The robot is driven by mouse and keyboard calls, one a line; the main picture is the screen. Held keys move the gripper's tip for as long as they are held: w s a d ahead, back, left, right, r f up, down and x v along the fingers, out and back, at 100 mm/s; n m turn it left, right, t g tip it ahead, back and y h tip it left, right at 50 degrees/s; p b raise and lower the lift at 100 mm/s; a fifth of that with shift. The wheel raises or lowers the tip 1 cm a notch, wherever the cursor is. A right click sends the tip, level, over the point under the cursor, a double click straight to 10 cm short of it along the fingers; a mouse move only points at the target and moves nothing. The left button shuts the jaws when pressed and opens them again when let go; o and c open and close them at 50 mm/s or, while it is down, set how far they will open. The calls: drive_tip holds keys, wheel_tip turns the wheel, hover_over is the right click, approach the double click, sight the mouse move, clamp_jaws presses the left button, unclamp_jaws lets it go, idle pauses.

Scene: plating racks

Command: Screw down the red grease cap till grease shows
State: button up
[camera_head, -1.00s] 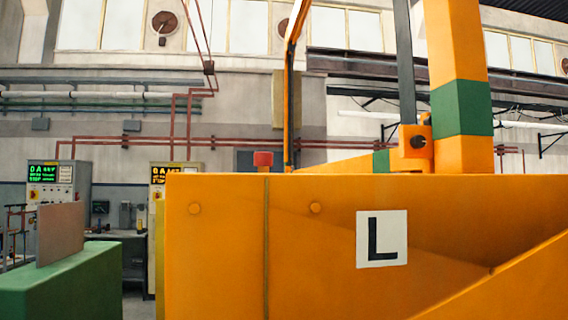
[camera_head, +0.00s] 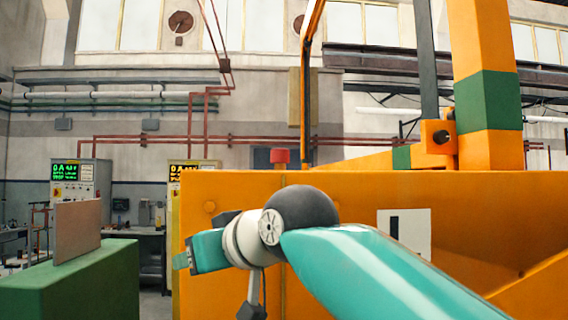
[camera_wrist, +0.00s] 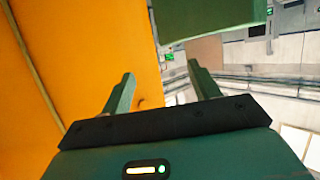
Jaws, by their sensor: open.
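The red grease cap (camera_head: 280,156) stands on the top edge of the orange machine (camera_head: 230,188), with its lower part on a short red neck. No grease can be made out at this size. My gripper (camera_head: 181,261) is at the end of my teal arm, in front of the orange panel's left edge and lower than the cap. In the wrist view my gripper (camera_wrist: 160,74) has its two green fingers spread apart with nothing between them. The cap is not seen in the wrist view.
A green block (camera_head: 85,270) with an upright brown plate (camera_head: 77,231) stands at the left. An orange and green post (camera_head: 485,95) rises at the right of the machine. Control cabinets (camera_head: 80,180) stand behind. Open air surrounds the cap's left side.

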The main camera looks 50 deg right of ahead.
sight(284, 159)
drive_tip(key=s+d+r+m+t+h, duration=0.1)
drive_tip(key=s+d+r+m+h, duration=0.15)
drive_tip(key=s+d+r, duration=0.4)
drive_tip(key=s+d+r+m+t+h, duration=0.1)
drive_tip(key=s+d+r+h, duration=0.25)
drive_tip(key=d+r, duration=0.65)
drive_tip(key=shift+y, duration=0.4)
drive_tip(key=x, duration=1.1)
drive_tip(key=shift+w, duration=0.2)
drive_tip(key=shift+x, duration=1.15)
drive_tip(key=shift+d, duration=0.1)
drive_tip(key=c, duration=1)
drive_tip(key=shift+f+m+h, duration=0.1)
drive_tip(key=shift+m+h, duration=0.35)
drive_tip(key=shift+h, duration=0.25)
